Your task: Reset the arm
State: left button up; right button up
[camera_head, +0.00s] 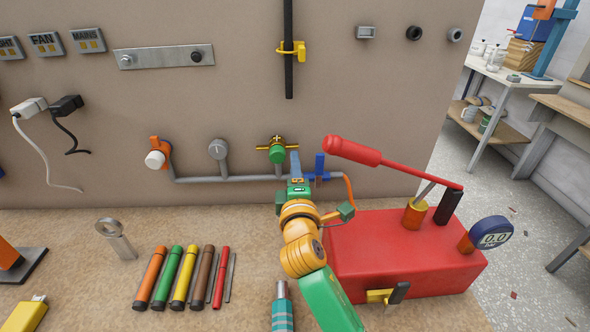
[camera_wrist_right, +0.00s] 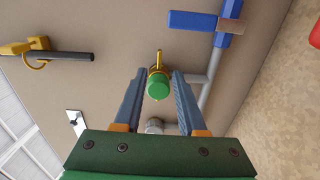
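My right arm comes in from the bottom of the head view, with green and orange links. Its gripper (camera_head: 296,158) points at the panel, just right of the green valve knob (camera_head: 277,153) on the grey pipe. In the right wrist view, the two blue-grey fingers (camera_wrist_right: 159,74) stand apart with nothing held. The green knob (camera_wrist_right: 159,87) shows between them in the picture; whether it lies beyond the tips or between them I cannot tell. My left gripper is not in view.
A red box (camera_head: 400,262) with a red-handled lever (camera_head: 352,151) and a gauge (camera_head: 492,234) stands right of my arm. Several coloured markers (camera_head: 183,276) lie left on the bench. A blue valve handle (camera_head: 319,167) sits close right of the gripper. A grey knob (camera_head: 218,150) is left.

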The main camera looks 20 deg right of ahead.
jog(key=shift+s, duration=0.25)
